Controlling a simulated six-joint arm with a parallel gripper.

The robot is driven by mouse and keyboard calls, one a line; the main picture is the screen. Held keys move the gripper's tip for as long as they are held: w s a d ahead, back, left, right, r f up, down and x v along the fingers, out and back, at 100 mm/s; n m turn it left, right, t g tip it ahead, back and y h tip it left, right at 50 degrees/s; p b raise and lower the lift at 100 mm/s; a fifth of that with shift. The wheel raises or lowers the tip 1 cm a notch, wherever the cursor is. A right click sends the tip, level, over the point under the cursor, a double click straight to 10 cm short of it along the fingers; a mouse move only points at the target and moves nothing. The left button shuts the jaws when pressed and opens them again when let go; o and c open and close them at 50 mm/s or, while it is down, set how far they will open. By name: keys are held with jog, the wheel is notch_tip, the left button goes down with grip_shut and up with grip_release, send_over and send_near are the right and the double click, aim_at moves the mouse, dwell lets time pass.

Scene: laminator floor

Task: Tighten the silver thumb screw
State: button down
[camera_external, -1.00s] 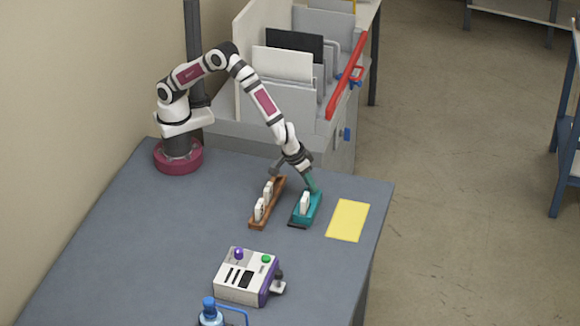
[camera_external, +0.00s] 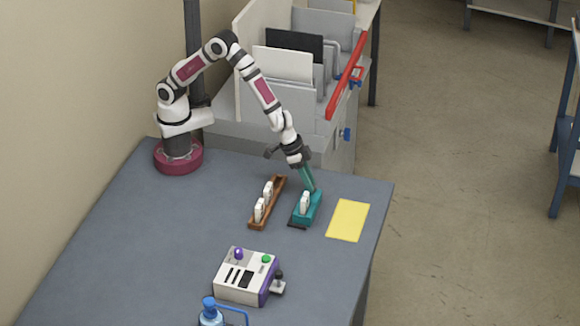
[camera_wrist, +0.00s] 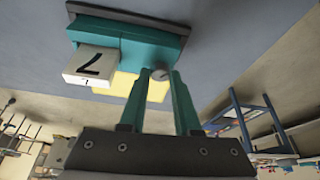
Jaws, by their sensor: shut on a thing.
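My gripper (camera_external: 313,189) reaches down to the back end of the teal fixture (camera_external: 306,209) on the bench. In the wrist view its two teal fingers (camera_wrist: 160,80) are shut on the small round silver thumb screw (camera_wrist: 160,74) at the fixture's edge. The teal fixture (camera_wrist: 130,40) also fills the upper left there. A white block (camera_external: 305,202) with a black mark on its face stands in the fixture; it also shows in the wrist view (camera_wrist: 91,65). In the external view I cannot make out the screw at the fingertips.
A brown wooden rack (camera_external: 266,203) with white blocks stands just left of the fixture. A yellow sheet (camera_external: 348,220) lies to its right, near the bench edge. A white and purple control box (camera_external: 243,277) and a blue bottle (camera_external: 210,314) are at the front. The bench's left side is clear.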

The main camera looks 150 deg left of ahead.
jog(key=m, duration=0.2)
jog(key=m+t+h, duration=0.1)
jog(key=m, duration=0.2)
jog(key=shift+s+a+h, duration=0.15)
jog(key=shift+a+h, duration=0.05)
jog(key=shift+h, duration=0.1)
jog(key=m+h, duration=0.1)
jog(key=m, duration=0.4)
jog(key=shift+a+f+t+h, duration=0.1)
jog(key=shift+a+t+h, duration=0.05)
jog(key=shift+t+h, duration=0.2)
jog(key=shift+s+m, duration=0.1)
jog(key=shift+m, duration=0.2)
jog(key=c, duration=0.6)
grip_release()
jog(key=v, duration=1.5)
jog(key=shift+s+a+r, duration=0.1)
jog(key=shift+a+r, duration=0.1)
jog(key=shift+r, duration=0.2)
